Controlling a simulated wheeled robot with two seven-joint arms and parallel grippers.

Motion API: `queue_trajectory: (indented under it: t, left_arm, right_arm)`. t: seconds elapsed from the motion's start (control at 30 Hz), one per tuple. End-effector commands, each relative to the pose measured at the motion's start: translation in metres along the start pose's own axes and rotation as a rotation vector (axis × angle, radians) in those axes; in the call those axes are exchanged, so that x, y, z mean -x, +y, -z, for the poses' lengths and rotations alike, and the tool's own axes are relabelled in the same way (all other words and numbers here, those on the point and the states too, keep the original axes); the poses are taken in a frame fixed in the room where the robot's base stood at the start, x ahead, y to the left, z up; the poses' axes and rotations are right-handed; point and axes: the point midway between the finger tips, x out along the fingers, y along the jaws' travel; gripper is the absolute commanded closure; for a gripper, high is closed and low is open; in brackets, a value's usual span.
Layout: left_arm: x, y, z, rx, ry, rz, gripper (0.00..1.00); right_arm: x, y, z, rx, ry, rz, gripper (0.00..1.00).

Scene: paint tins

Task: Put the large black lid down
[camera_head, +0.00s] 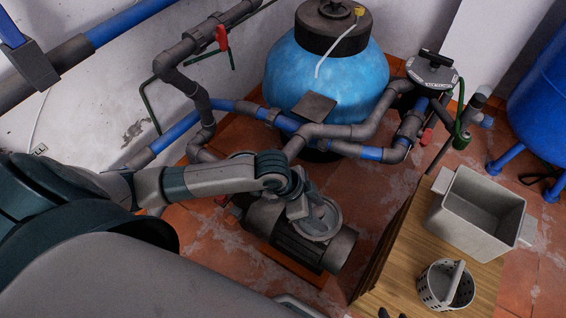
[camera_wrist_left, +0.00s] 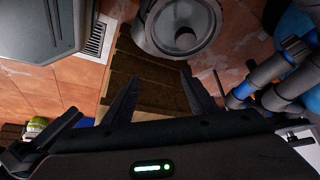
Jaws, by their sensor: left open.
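My left gripper (camera_head: 302,208) is above the grey pump, at its round strainer pot. In the left wrist view its two dark fingers (camera_wrist_left: 160,98) are spread apart with nothing between them. The round grey pot (camera_head: 322,222) stands just beyond the fingertips; it also shows in the left wrist view (camera_wrist_left: 180,28). I see no loose large black lid in either view. A dark round cap (camera_head: 333,28) sits on top of the blue tank; I cannot tell whether it is the lid named.
The blue tank (camera_head: 325,75) and grey and blue pipes (camera_head: 340,132) stand behind the pump. A wooden surface (camera_head: 395,265) at right bears a grey bin (camera_head: 478,212) and a perforated basket (camera_head: 446,286). Tiled floor (camera_head: 395,185) is open between pipes and wood.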

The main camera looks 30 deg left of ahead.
Motion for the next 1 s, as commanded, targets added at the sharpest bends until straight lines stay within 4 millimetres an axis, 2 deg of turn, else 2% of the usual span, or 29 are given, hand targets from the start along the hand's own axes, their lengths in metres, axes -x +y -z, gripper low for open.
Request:
queue_trajectory:
  t: [0.03, 0.1, 0.23, 0.37, 0.57, 0.8, 0.9, 1.0]
  left_arm:
    - [-0.006, 0.018, 0.004, 0.024, 0.031, -0.009, 0.48]
    - [-0.01, 0.035, 0.01, 0.06, 0.073, -0.004, 0.48]
    - [-0.013, 0.059, 0.014, 0.146, 0.143, 0.022, 0.48]
    - [-0.011, 0.076, 0.008, 0.252, 0.188, 0.065, 0.48]
    - [-0.001, 0.092, -0.025, 0.439, 0.206, 0.165, 0.48]
    - [0.018, 0.103, -0.083, 0.616, 0.152, 0.293, 0.48]
    - [0.023, 0.106, -0.098, 0.651, 0.133, 0.324, 0.48]
    - [0.025, 0.107, -0.105, 0.666, 0.124, 0.338, 0.48]
  right_arm:
    - [0.0, 0.0, 0.0, 0.0, 0.0, 0.0, 0.69]
    - [0.0, 0.0, -0.001, 0.0, -0.001, 0.001, 0.69]
    - [0.0, -0.001, -0.001, 0.0, -0.002, 0.001, 0.69]
    - [0.001, -0.001, -0.001, 0.0, -0.002, 0.001, 0.69]
    - [0.001, 0.0, -0.001, 0.001, -0.003, 0.001, 0.69]
    - [0.001, 0.0, -0.002, 0.001, -0.003, 0.0, 0.69]
    - [0.001, 0.0, -0.002, 0.001, -0.003, 0.0, 0.69]
    - [0.0, 0.0, -0.002, 0.001, -0.003, 0.0, 0.69]
